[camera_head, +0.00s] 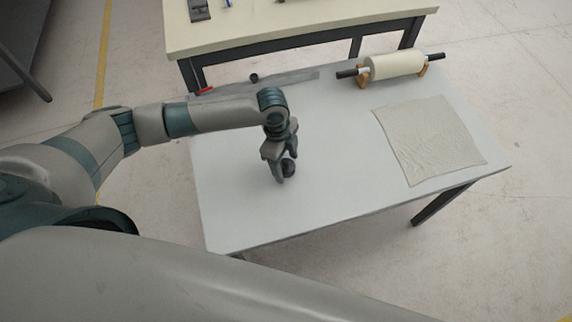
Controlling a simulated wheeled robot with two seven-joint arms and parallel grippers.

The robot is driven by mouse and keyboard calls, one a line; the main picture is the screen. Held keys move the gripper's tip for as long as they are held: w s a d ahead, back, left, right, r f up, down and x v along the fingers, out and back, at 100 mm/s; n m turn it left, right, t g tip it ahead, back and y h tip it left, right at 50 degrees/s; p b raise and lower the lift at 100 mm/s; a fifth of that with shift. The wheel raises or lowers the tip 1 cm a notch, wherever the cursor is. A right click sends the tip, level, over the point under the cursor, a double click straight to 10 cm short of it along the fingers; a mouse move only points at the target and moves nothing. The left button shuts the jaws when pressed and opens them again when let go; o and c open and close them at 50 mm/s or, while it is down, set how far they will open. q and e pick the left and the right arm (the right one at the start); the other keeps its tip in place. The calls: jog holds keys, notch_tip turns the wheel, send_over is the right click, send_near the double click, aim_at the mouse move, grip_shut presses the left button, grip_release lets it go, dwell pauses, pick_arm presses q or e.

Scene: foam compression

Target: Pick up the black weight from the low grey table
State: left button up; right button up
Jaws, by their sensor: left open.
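The black weight (288,168) is a small dark round thing on the low grey table (335,190), left of the table's middle. My left gripper (284,174) points down at it from above. Its jaws are open, with the weight showing at the fingers, partly hidden by them. I cannot tell whether the fingers touch it. My right gripper is out of view.
A cream roll (396,65) on a dark bar rests in wooden holders at the back right. A flat grey strip (290,77) and a small dark piece (253,78) lie at the back. A cream-topped table (290,25) stands behind.

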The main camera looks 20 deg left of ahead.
aim_at(292, 168)
pick_arm(q)
jog(key=shift+c, duration=0.6)
grip_shut()
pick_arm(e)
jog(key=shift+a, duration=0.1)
pick_arm(q)
jog(key=shift+r, duration=0.15)
